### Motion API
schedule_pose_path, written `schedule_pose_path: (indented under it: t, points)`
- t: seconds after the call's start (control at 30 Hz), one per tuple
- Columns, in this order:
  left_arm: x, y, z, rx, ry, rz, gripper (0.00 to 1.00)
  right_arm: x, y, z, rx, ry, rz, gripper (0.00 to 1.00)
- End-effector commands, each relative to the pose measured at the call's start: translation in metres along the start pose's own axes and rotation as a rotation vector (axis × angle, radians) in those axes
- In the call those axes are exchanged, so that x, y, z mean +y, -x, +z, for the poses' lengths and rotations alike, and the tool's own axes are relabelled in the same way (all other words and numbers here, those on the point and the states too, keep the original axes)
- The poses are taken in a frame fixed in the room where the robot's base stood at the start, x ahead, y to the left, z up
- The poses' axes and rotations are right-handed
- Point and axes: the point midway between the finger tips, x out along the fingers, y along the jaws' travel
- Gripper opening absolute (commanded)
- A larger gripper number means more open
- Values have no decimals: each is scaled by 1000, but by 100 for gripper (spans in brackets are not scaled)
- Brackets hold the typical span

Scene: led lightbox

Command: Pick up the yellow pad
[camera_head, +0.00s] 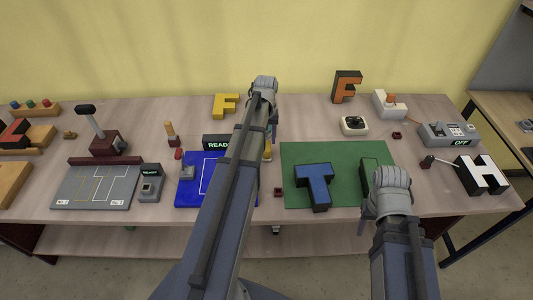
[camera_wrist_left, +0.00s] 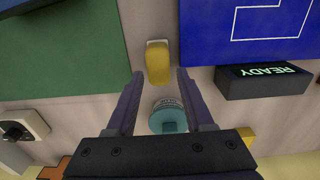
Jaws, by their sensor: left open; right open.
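The yellow pad (camera_wrist_left: 158,62) stands on a small white base between the green mat and the blue board in the left wrist view. In the head view only a sliver of it (camera_head: 268,158) shows beside my left forearm. My left gripper (camera_wrist_left: 157,76) is open and empty above the table, its two fingertips to either side of the pad's near end in the picture. I cannot tell their height above it. My right gripper (camera_head: 368,212) is open near the green mat's right front corner; its fingers are mostly hidden.
A teal round button (camera_wrist_left: 168,118) shows between the left fingers. The blue board (camera_head: 192,188) with a READY box (camera_head: 217,141) is left of my left arm.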

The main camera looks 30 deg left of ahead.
Motion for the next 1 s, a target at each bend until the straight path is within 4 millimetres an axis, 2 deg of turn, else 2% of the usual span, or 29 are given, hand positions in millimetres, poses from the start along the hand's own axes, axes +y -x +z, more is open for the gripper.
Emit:
schedule_pose_path:
  t: [0.03,0.07,0.37,0.8,1.0]
  points:
    - [0,-10,0,0,0,0,52,-1,-10,-1,0,0,0,50]
    - [0,-12,0,0,-1,0,52,-1,-11,-1,0,0,0,50]
    - [1,-16,0,0,-1,0,52,-2,-16,-1,0,0,0,50]
    - [2,-63,1,0,-1,0,52,-6,-63,-4,0,0,0,50]
    - [2,-62,1,0,-1,0,52,-6,-62,-4,0,0,0,50]
